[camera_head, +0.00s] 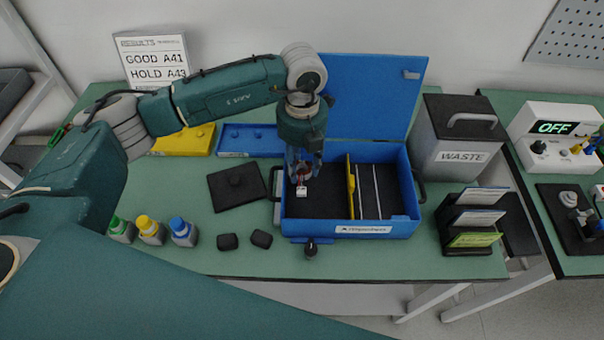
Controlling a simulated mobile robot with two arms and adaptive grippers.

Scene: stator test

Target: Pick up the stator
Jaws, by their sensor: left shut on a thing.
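My left gripper (301,180) points down inside the left part of the open blue box (376,229). It is shut on a small stator (302,189), which shows as a whitish and reddish piece at the fingertips. Most of the stator is hidden by the fingers, and I cannot tell whether it touches the box's dark floor. My right gripper is not in view.
A yellow divider (351,187) splits the box, and its blue lid (372,95) stands open behind. A waste bin (459,137) and a card rack (468,222) stand to the right. Coloured-cap bottles (151,231) and a dark plate (237,187) lie left.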

